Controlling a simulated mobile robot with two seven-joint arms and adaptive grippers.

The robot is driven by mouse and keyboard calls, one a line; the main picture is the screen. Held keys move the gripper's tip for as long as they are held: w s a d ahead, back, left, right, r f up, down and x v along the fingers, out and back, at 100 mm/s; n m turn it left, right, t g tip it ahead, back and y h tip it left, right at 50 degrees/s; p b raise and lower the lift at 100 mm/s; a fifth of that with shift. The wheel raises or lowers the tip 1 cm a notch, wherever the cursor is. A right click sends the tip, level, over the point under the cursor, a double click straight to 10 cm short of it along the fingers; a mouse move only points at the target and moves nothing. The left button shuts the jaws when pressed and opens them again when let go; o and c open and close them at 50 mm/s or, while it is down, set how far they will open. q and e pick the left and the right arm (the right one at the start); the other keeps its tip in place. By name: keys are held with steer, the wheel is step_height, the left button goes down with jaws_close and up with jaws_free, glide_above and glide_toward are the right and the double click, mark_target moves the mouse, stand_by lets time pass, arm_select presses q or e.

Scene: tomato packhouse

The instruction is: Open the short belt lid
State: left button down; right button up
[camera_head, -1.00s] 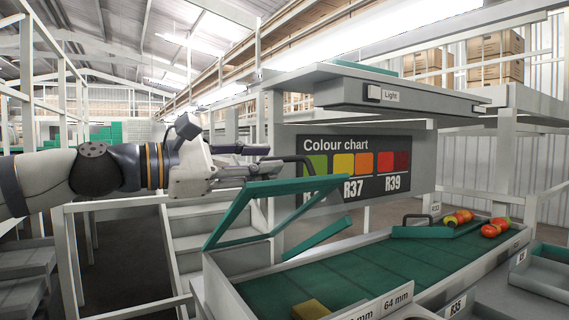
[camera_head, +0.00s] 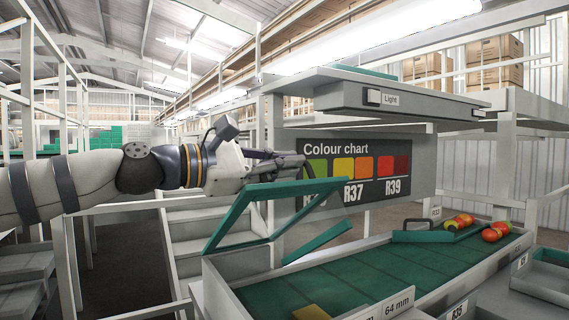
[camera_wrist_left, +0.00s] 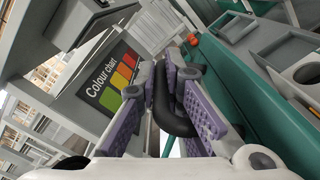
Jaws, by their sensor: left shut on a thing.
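A green-framed lid (camera_head: 236,215) with a clear middle stands raised and tilted over the near left part of the green belt (camera_head: 330,268). Its black handle (camera_head: 304,168) is at the upper edge, in front of the colour chart. My left gripper (camera_head: 276,158) reaches in from the left and is shut on this handle. My right gripper is not in view.
A colour chart board (camera_head: 350,170) hangs just behind the handle, under a light shelf (camera_head: 405,98). Red tomatoes (camera_head: 494,232) lie at the belt's far end by a small green flap (camera_head: 425,237) with a black handle. A yellowish block (camera_head: 311,312) sits at the near end.

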arm_select(q)
steer(key=w+a+r+n, duration=0.1)
steer(key=w+a+r, duration=0.4)
steer(key=w, duration=0.2)
steer(key=shift+w+a+r, duration=0.25)
steer(key=shift+w+r, duration=0.05)
steer(key=shift+r, duration=0.05)
steer(key=c, duration=1.7)
jaws_free()
steer(key=v, duration=1.2)
steer(key=shift+s+r, duration=0.15)
